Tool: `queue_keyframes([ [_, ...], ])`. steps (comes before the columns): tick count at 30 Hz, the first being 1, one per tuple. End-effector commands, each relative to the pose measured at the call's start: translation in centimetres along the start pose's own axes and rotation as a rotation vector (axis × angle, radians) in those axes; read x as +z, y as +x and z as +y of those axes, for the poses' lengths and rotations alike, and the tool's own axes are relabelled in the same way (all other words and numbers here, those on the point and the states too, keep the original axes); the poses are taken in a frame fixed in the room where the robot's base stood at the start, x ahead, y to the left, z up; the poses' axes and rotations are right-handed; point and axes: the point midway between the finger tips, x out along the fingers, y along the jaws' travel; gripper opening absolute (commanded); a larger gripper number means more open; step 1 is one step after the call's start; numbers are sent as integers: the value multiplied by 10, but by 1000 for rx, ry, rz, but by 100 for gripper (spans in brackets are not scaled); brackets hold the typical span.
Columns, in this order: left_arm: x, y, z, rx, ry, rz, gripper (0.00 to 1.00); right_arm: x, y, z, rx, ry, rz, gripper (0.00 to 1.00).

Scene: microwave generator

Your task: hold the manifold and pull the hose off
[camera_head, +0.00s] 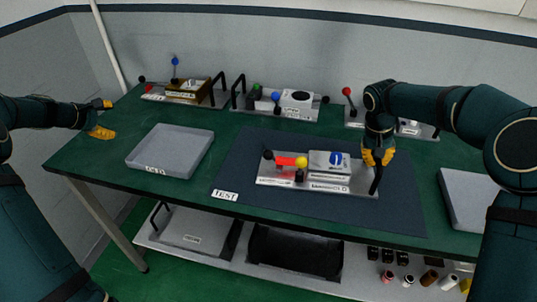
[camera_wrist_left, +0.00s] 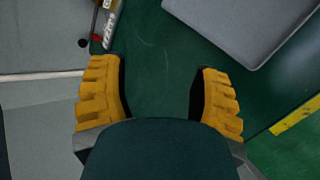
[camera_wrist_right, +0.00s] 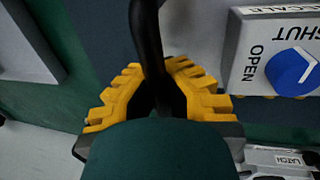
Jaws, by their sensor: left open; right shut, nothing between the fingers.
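A metal plate unit (camera_head: 350,188), which I take to be the manifold, lies on the dark test mat. It carries a white box with a blue dial (camera_head: 336,158), a red part (camera_head: 286,161), a yellow ball (camera_head: 302,162) and a black upright handle (camera_head: 375,183) at its right end. I cannot make out which part is the hose. My right gripper (camera_head: 377,156) is shut at the handle's top; in the right wrist view the black bar (camera_wrist_right: 147,35) crosses its fingertips, with no grip shown. My left gripper (camera_head: 104,118) is open and empty over the table's left end.
A grey tray (camera_head: 170,152) lies left of the mat (camera_head: 235,170); another tray (camera_head: 468,200) is at the right. Several similar plate units, one with a brass-coloured block (camera_head: 188,88), stand along the back. A lower shelf holds bins and small cylinders. Green tabletop left of the tray is free.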

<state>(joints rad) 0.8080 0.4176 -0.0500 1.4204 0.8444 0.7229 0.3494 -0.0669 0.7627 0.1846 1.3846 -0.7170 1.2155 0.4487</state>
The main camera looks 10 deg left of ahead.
Motion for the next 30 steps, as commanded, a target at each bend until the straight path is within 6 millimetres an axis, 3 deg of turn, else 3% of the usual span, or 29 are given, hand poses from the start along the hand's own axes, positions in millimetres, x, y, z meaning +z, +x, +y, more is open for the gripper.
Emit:
queue_keyframes([
  [3, 58, 21, 28, -39, -135, -207, 63, 0, -1, 0, 0, 0, 2, 0],
  [7, 134, 46, 31, -183, -234, -441, 63, 0, -1, 0, 0, 0, 2, 0],
  [12, 241, 84, -18, -483, -213, -720, 63, 0, -1, 0, 0, 0, 2, 0],
  [15, 285, 95, -53, -622, -160, -835, 63, 0, -1, 0, 0, 0, 2, 0],
  [18, 315, 100, -78, -718, -114, -918, 63, 0, -1, 0, 0, 0, 1, 0],
  [21, 332, 101, -94, -774, -86, -967, 63, 0, -1, 0, 0, 0, 1, 0],
  [30, 362, 110, -118, -803, -71, -991, 63, 0, -1, 0, 0, 0, 1, 0],
])
